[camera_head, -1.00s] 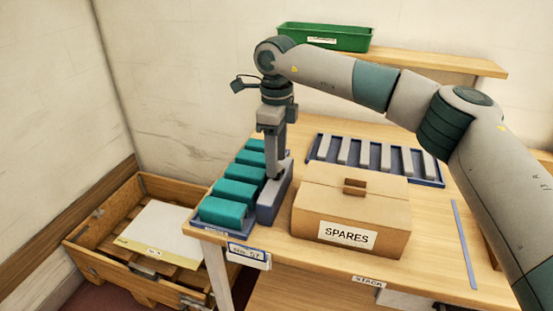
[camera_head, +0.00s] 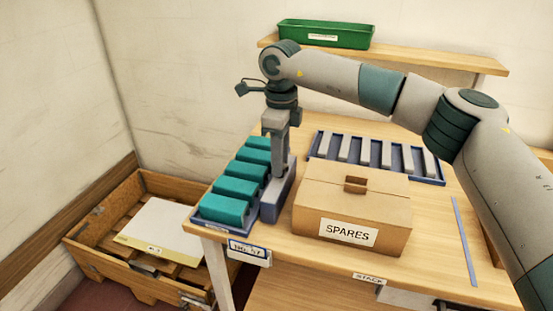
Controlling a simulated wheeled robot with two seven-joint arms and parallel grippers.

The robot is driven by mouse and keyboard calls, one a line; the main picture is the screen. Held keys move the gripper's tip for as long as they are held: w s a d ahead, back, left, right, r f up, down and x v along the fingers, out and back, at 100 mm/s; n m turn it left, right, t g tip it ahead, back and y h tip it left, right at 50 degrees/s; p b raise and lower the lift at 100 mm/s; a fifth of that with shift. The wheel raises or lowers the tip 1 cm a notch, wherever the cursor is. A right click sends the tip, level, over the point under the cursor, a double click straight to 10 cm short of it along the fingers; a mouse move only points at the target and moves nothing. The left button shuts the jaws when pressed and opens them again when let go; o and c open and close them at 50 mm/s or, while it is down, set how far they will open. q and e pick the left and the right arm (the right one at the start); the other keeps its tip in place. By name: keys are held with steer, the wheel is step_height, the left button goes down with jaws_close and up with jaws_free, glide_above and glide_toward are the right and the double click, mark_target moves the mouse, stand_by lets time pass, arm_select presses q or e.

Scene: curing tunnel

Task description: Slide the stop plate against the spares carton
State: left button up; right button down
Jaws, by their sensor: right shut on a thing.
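The stop plate, a blue-grey block (camera_head: 274,199), stands on the bench between the row of teal blocks and the spares carton. My right gripper (camera_head: 281,172) points down and is shut on the top of the plate. The spares carton (camera_head: 318,203) is a closed brown box labelled SPARES, just to the right of the plate. Only a narrow gap, if any, shows between plate and carton; I cannot tell whether they touch. My left gripper is not in view.
Several teal blocks (camera_head: 221,209) lie in a blue tray left of the plate. A blue rack of grey bars (camera_head: 435,181) is behind the carton. A wooden crate (camera_head: 95,262) stands on the floor at left. A green bin (camera_head: 325,35) sits on the shelf.

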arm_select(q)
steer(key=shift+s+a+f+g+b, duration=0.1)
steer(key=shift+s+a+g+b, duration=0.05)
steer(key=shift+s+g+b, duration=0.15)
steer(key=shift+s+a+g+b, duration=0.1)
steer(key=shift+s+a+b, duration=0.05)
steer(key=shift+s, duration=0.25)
arm_select(e)
steer(key=d, duration=0.2)
steer(key=s+d, duration=0.1)
steer(key=d, duration=0.1)
steer(key=shift+s+r, duration=0.1)
steer(key=c, duration=1.3)
jaws_free()
steer(key=shift+c, duration=0.2)
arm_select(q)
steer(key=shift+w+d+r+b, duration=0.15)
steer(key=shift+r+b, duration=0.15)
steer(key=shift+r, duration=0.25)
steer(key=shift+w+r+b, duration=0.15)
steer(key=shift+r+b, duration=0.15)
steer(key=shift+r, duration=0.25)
arm_select(e)
step_height(320, 180, up, 17)
steer(key=shift+r, duration=0.2)
